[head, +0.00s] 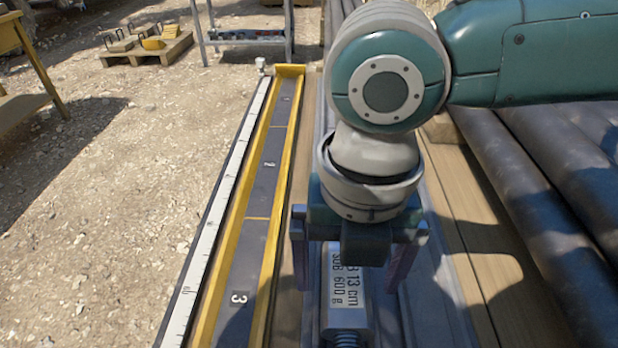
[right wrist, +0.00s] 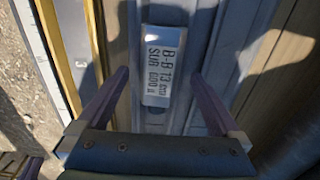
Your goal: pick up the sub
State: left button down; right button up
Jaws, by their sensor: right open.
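The sub (head: 344,288) is a short grey metal piece with a white label reading "SUB 600 g" and "B-B 13 cm". It lies lengthwise in a grey channel (head: 430,290), with a threaded end at the near side in the head view. My right gripper (head: 349,284) is open above it, pointing down, one finger on each side. In the right wrist view the sub (right wrist: 161,80) shows between and beyond the open fingers, apart from both. My gripper hides its far end in the head view. My left gripper is not in view.
A yellow-edged numbered tray (head: 235,255) and a white measuring strip (head: 200,255) run along the left. Dark pipes (head: 540,190) lie on the right beyond wooden planks (head: 490,265). A pallet (head: 147,45) and a metal stand (head: 245,38) are at the back.

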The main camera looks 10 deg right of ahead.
jog(key=shift+f, duration=0.6)
grip_shut()
dwell(0.4)
jog(key=shift+r, duration=0.1)
